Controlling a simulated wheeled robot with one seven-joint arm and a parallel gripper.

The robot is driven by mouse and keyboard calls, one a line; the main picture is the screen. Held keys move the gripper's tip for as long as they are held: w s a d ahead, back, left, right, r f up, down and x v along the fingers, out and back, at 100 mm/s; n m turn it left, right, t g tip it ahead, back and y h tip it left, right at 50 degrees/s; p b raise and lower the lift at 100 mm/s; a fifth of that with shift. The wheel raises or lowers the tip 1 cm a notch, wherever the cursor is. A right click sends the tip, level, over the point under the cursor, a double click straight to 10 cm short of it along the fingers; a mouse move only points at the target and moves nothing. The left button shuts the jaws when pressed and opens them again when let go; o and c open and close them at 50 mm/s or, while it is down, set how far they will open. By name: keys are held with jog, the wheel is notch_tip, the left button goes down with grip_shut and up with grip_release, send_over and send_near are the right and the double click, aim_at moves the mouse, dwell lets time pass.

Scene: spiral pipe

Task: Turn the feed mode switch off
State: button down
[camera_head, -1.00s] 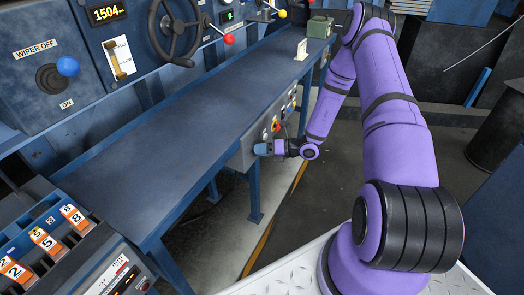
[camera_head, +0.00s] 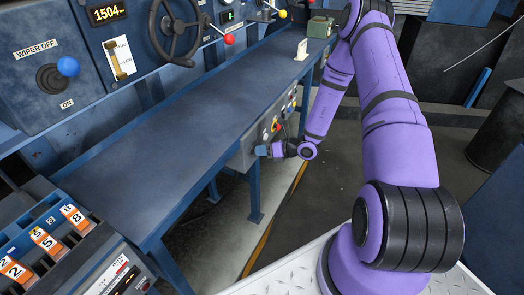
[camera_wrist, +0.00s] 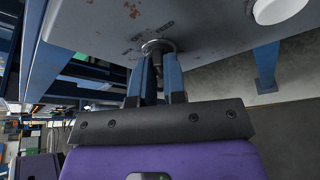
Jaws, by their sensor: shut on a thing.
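The feed mode switch (camera_wrist: 158,44) shows in the wrist view as a round metal collar on a grey panel, with faint lettering beside it that seems to include "FEED". My gripper (camera_wrist: 160,58) has its two blue fingers closed around the switch, close against the panel face. The fingers hide most of the switch, so I cannot tell its position. In the head view my gripper (camera_head: 263,150) is at the near end of the control panel (camera_head: 249,147) under the bench edge. The switch itself is hidden there.
A white round knob (camera_wrist: 277,8) sits on the same panel. Several coloured buttons (camera_head: 277,126) line the panel farther along. The long blue bench (camera_head: 185,125) is above it, with a bench leg (camera_head: 255,192) below. The floor beside the bench is mostly clear.

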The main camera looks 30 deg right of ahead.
jog(key=n+h, duration=0.1)
jog(key=n, duration=0.1)
jog(key=n+t+h, duration=0.1)
jog(key=n, duration=0.1)
jog(key=shift+s+a+h, duration=0.15)
jog(key=shift+s+h, duration=0.05)
jog(key=shift+h, duration=0.1)
dwell(0.5)
jog(key=c, duration=1.2)
grip_release()
jog(key=shift+r, duration=0.1)
jog(key=v, duration=1)
jog(key=shift+s, duration=0.35)
